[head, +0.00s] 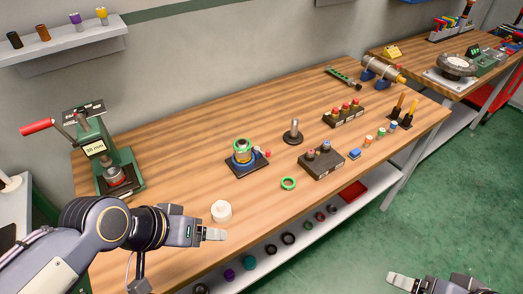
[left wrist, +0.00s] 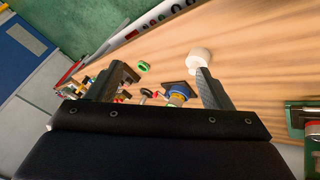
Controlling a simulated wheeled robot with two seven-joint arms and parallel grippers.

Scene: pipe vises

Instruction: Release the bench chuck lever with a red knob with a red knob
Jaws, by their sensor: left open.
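The bench chuck (head: 243,160) stands on a dark square base in the middle of the table. It has a blue body with a green ring and a yellowish part on top. Its lever with a red knob (head: 266,153) points to the right side. In the left wrist view, the chuck (left wrist: 178,96) shows between the fingers, small and farther off. My left gripper (head: 214,234) is open and empty, over the table's front edge, in front of the chuck and apart from it. My right gripper (head: 404,281) is at the bottom right, its jaws unclear.
A white cylinder (head: 221,211) stands just behind my left gripper. A green ring (head: 288,184) lies right of it. A green press with a red-handled lever (head: 38,126) stands at the left. A dark block with pegs (head: 322,162) and a dark post (head: 293,134) stand right of the chuck.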

